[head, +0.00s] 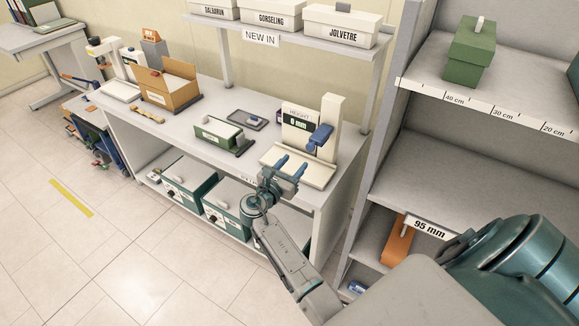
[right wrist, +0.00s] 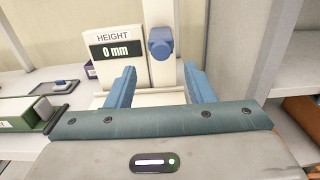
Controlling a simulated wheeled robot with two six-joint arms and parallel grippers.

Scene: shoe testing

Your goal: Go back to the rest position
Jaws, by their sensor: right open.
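My right gripper (head: 285,166) is open and empty, its two blue fingers apart just in front of the white height gauge (head: 331,120) on the workbench. In the right wrist view the fingers (right wrist: 160,88) stand on either side of the gauge's white base. The gauge's display (right wrist: 115,50) reads "HEIGHT 0 mm", and nothing shows on its base. Its blue sliding head (right wrist: 161,43) is above and beyond the fingers. My right arm reaches forward over the bench's front edge. My left gripper is not in view.
A green box (head: 218,132) and a dark tray (head: 248,120) lie left of the gauge. An open cardboard box (head: 170,88) stands farther left. A shelf unit (head: 470,119) with a green box (head: 467,52) rises close on the right. Open floor (head: 100,240) lies at left.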

